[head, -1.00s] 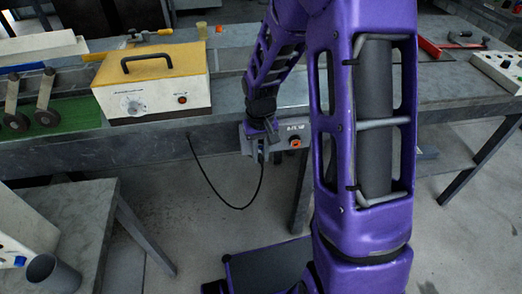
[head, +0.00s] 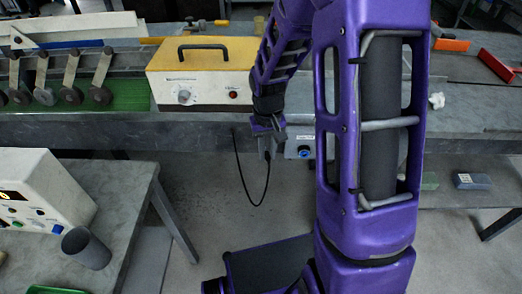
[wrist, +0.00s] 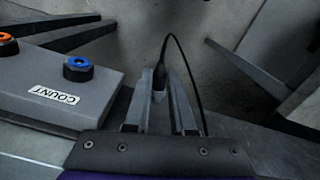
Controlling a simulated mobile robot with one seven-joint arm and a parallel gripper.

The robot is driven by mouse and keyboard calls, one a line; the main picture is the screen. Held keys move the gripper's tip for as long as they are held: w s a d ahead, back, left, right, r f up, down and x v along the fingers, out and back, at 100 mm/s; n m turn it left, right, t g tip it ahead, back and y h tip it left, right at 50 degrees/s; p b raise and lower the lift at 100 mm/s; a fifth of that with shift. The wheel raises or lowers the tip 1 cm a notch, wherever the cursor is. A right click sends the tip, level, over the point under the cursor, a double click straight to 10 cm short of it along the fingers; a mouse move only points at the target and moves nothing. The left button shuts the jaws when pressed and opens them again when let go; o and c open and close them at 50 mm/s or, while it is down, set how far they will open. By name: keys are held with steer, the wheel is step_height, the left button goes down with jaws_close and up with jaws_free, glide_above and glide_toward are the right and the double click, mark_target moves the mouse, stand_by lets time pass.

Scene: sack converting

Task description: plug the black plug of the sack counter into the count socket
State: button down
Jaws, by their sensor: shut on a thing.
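The black plug (wrist: 160,78) is held between the two fingers of my gripper (wrist: 160,100) in the wrist view. Its black cable loops away behind it. In the head view my gripper (head: 268,152) points down in front of the bench edge, and the cable (head: 244,190) hangs in a loop from that edge to it. The count socket (wrist: 77,68) has a blue ring and sits on a grey box beside a label reading COUNT. It is left of my gripper in the wrist view, clearly apart from the plug. In the head view the blue socket (head: 304,152) shows just right of my gripper.
An orange-ringed socket (wrist: 7,44) sits on the same grey box (wrist: 105,85). A yellow-topped box with a handle (head: 202,75) stands on the bench (head: 90,133). A side table at left holds a white panel box (head: 40,190) and a grey cup (head: 86,248).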

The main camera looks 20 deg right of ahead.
steer(key=s+d+m+b, duration=0.2)
steer(key=s+d+b, duration=0.3)
steer(key=s, duration=0.6)
steer(key=d+f, duration=0.1)
steer(key=d, duration=0.1)
steer(key=shift+s+d+m, duration=0.35)
steer(key=shift+m, duration=0.05)
steer(key=w+d, duration=0.1)
steer(key=w, duration=0.4)
steer(key=shift+w+d, duration=0.3)
steer(key=shift+w, duration=0.1)
steer(key=shift+w+d, duration=0.3)
steer(key=shift+w, duration=0.65)
stand_by(1.4)
steer(key=c, duration=0.7)
jaws_free()
steer(key=shift+r, duration=0.15)
